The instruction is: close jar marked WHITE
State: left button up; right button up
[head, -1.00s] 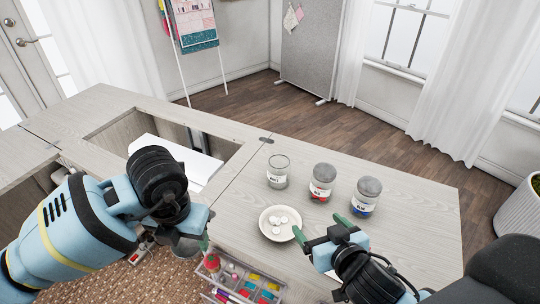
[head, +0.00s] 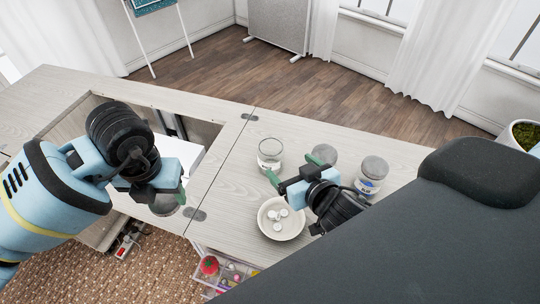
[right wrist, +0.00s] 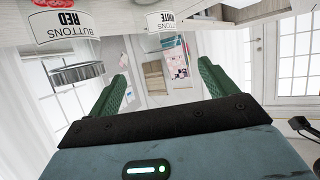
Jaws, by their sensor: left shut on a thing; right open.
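The open glass jar marked WHITE (head: 270,153) stands on the cabinet top, lidless and seemingly empty. Its label also shows upside down in the right wrist view (right wrist: 170,19). My left gripper (head: 166,190) is shut on a grey round lid (head: 164,205), held over the cabinet's front edge, well left of the jar. The lid is partly hidden by the fingers. My right gripper (head: 297,165) is open and empty, its green fingers spread close to the WHITE and RED jars; I cannot tell whether it touches either. A dish (head: 261,228) of white buttons sits in front of the jar.
The lidded RED jar (head: 323,166) is partly hidden behind my right gripper; it shows upside down in the right wrist view (right wrist: 60,27). The lidded BLUE jar (head: 371,178) stands to its right. A recess opens at left. A drawer of sewing things (head: 211,284) is below.

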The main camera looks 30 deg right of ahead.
aim_at(276, 153)
pick_arm(q)
jog(key=shift+w+r, duration=0.1)
pick_arm(e)
jog(key=x, duration=0.7)
pick_arm(q)
jog(key=shift+r, duration=0.35)
pick_arm(e)
jog(key=w, duration=0.4)
jog(key=shift+w+d+f, duration=0.1)
jog(key=shift+w+f, duration=0.1)
jog(key=shift+f, duration=0.15)
jog(key=shift+w+f, duration=0.2)
jog(key=shift+w, duration=0.15)
jog(key=c, duration=1.2)
